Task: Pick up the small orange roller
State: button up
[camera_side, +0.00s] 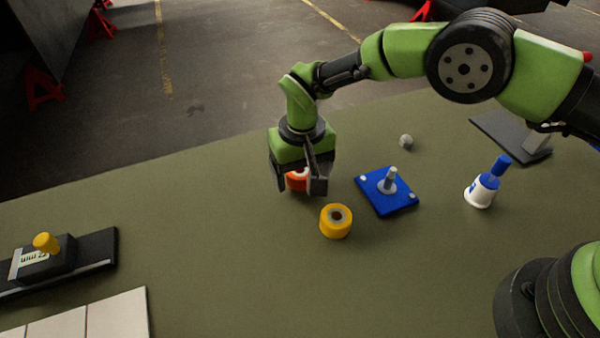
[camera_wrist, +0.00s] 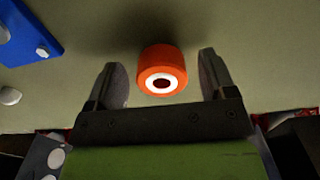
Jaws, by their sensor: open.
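The small orange roller (camera_side: 297,181) stands on the green table, partly hidden by my gripper in the side view. In the wrist view the orange roller (camera_wrist: 162,66) shows its white hub and dark centre hole. My gripper (camera_side: 300,186) is open, with its fingers low around the roller. In the wrist view the fingertips of my gripper (camera_wrist: 161,75) lie left and right of the roller, with a gap on each side. The roller sits between the fingers, and neither finger visibly touches it.
A yellow roller (camera_side: 336,221) stands close by, in front and right. A blue plate with a peg (camera_side: 388,192) lies right of it. A white and blue bottle (camera_side: 483,188), a small grey ball (camera_side: 406,141) and a black device with a yellow knob (camera_side: 60,262) are farther off. The table's left middle is clear.

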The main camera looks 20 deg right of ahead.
jog(key=c, duration=1)
